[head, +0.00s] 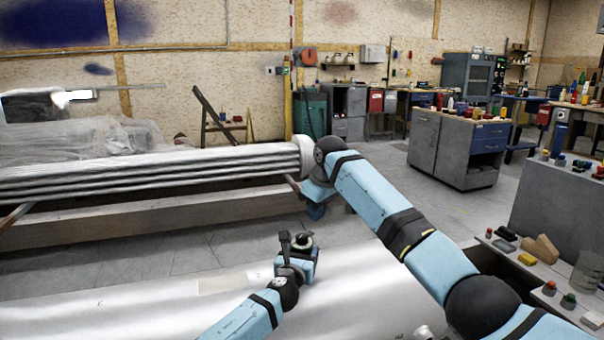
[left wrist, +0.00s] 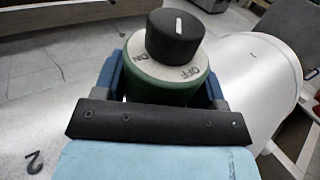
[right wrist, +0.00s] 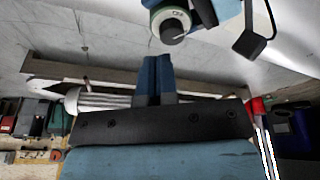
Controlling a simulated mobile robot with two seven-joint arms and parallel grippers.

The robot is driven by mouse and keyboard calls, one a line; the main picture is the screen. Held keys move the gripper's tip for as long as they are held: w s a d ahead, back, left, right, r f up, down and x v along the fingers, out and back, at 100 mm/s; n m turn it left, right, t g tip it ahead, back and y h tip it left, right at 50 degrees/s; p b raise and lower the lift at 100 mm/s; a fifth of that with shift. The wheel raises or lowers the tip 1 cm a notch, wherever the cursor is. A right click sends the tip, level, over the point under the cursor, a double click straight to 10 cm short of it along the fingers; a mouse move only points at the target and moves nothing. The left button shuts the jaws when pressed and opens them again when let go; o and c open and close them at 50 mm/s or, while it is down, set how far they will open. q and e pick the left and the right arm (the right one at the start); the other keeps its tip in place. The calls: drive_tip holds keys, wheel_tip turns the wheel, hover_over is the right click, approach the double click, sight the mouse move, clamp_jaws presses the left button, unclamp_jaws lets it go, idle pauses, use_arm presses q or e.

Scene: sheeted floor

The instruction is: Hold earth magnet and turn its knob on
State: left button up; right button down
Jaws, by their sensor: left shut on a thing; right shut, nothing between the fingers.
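The earth magnet (head: 302,241) has a green round body, a pale dial and a black knob. In the left wrist view, the magnet (left wrist: 160,85) sits between the blue fingers of my left gripper (left wrist: 165,92), which is shut on its body. The knob (left wrist: 176,36) carries a white line, and the dial shows ON and OFF. My left gripper (head: 298,265) holds the magnet over the silver cylinder. My right gripper (head: 316,212) is shut and empty, beyond and apart from the magnet. In the right wrist view, its fingers (right wrist: 156,75) point towards the magnet (right wrist: 170,22).
A large silver cylinder (head: 130,312) lies across the front. Behind it, a bundle of pale pipes (head: 150,172) rests above a long beam (head: 150,217). A grey bench (head: 565,205) with small items stands at right. Open floor (head: 160,252) lies between cylinder and beam.

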sight(302, 238)
use_arm(q)
drive_tip(key=shift+a+f, duration=0.1)
drive_tip(key=shift+f, duration=0.1)
use_arm(e)
wheel_tip(302, 238, down, 6)
drive_tip(key=shift+f, duration=0.3)
use_arm(q)
drive_tip(key=shift+r, duration=0.1)
use_arm(e)
drive_tip(key=shift+f, duration=0.15)
